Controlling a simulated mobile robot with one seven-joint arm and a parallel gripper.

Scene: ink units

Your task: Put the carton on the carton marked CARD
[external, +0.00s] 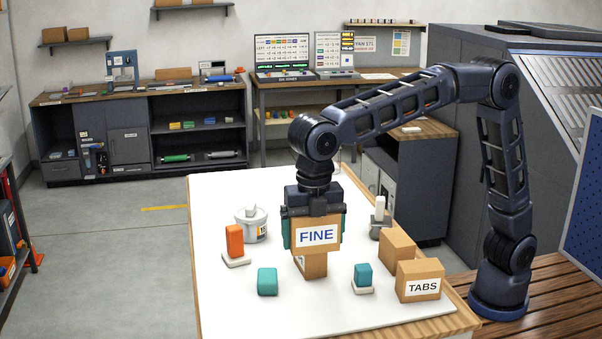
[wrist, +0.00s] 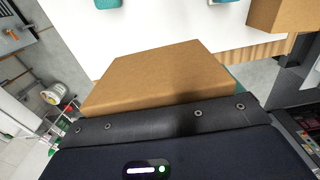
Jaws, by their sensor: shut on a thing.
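My gripper (external: 315,225) is shut on a brown carton marked FINE (external: 317,250), its teal fingers on the carton's two sides. The held carton also fills the middle of the wrist view (wrist: 160,75). Another brown carton (external: 315,266) stands on the white table directly below it in the external view. Most of that carton's label is hidden by the held carton, so I cannot read it. I cannot tell whether the two cartons touch. No carton showing the word CARD is readable.
A carton marked TABS (external: 418,268) and a carton with no visible label (external: 397,246) stand at the right. An orange block (external: 234,240), a teal block (external: 267,281), another teal block on a white base (external: 363,275) and a white tub (external: 251,226) stand around. The table's front (external: 320,315) is clear.

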